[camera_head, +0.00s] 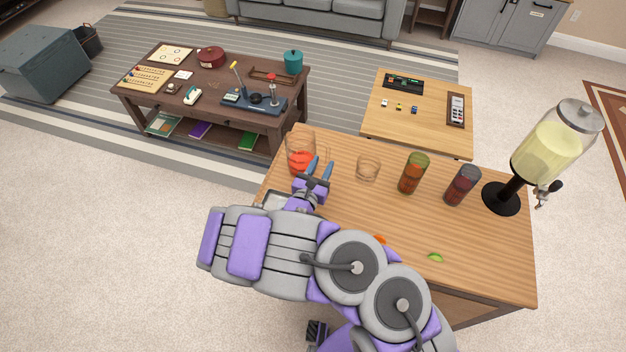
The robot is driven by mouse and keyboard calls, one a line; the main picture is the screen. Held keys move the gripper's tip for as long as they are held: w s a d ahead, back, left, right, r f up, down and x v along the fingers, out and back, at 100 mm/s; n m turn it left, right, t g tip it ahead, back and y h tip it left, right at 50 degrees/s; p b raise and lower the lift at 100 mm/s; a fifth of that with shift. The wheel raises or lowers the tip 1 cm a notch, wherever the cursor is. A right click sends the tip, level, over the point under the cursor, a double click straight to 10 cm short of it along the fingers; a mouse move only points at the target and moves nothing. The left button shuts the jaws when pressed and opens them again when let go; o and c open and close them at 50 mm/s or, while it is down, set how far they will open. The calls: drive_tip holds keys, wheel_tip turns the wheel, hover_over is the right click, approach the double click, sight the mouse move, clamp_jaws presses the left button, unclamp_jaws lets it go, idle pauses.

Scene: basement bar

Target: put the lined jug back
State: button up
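A clear jug (293,147) with red liquid low inside stands upright at the far left corner of the wooden bar table (400,225). Its lines are too small to make out. My gripper (320,164) is just right of the jug, at its handle side, with two blue fingers pointing away from me. The fingers are visibly apart, so it looks open. The faint handle is near the fingertips; I cannot tell whether they touch it. My arm hides the table's near left part, where only the edge of a grey tray or sink (272,200) shows.
Right of my gripper stand an empty clear glass (368,169), a glass with a reddish-brown drink (412,174), a dark red glass (462,186) and a yellow drink dispenser (548,150). A lime piece (435,257) and an orange piece (380,239) lie nearer me. The table's middle is clear.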

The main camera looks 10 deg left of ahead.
drive_tip(key=p+v, duration=0.1)
drive_tip(key=v, duration=0.6)
drive_tip(key=shift+s+p, duration=0.3)
drive_tip(key=shift+s, duration=0.05)
